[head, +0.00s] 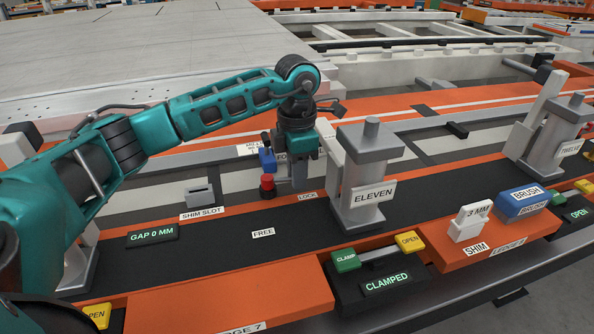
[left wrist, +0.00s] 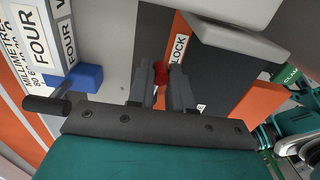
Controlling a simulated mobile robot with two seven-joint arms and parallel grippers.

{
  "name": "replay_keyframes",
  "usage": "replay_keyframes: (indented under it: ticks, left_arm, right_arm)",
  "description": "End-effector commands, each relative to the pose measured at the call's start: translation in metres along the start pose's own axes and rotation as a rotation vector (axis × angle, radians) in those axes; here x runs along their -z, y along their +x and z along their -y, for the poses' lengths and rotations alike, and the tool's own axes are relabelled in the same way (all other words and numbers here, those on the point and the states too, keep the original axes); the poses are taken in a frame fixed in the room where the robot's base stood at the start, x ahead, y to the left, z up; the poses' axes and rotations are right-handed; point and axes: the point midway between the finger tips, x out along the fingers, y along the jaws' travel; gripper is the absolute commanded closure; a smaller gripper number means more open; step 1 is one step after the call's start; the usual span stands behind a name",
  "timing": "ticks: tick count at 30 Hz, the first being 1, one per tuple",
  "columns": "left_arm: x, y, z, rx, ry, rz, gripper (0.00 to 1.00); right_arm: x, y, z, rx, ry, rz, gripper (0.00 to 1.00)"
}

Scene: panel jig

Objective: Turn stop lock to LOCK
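A small red knob on a dark base (head: 267,185) stands by the rail behind the black strip, which bears a LOCK label (head: 308,196) and a FREE label (head: 263,232). I take the knob for the stop lock; which label it is set to I cannot tell. My left gripper (head: 300,181) points down just right of the knob in the head view. In the left wrist view its two fingers (left wrist: 161,85) stand apart. The red knob (left wrist: 160,70) shows between their tips, close to the LOCK label (left wrist: 181,48); contact cannot be made out. My right gripper is not in view.
A blue block (head: 267,158) with a dark handle is close left of my gripper. The grey ELEVEN clamp post (head: 372,170) stands close on the right. The shim slot block (head: 200,193) is to the left. The black strip (head: 225,240) in front is mostly clear.

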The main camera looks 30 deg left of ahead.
Motion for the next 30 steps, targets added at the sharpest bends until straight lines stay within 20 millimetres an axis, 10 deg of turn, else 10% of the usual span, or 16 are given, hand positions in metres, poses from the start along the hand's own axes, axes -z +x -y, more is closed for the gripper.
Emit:
replay_keyframes:
  ticks: [6,28,30]
  left_arm:
    - [0.0,0.0,0.0,0.0,0.0,0.0,1.0]
    - [-0.002,-0.001,-0.012,-0.002,-0.189,0.003,1.0]
    - [-0.002,-0.001,-0.012,-0.002,-0.189,0.003,0.75]
  right_arm:
    - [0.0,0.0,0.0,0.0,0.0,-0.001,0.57]
    - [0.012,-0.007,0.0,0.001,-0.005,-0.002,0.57]
    - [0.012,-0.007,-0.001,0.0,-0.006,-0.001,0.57]
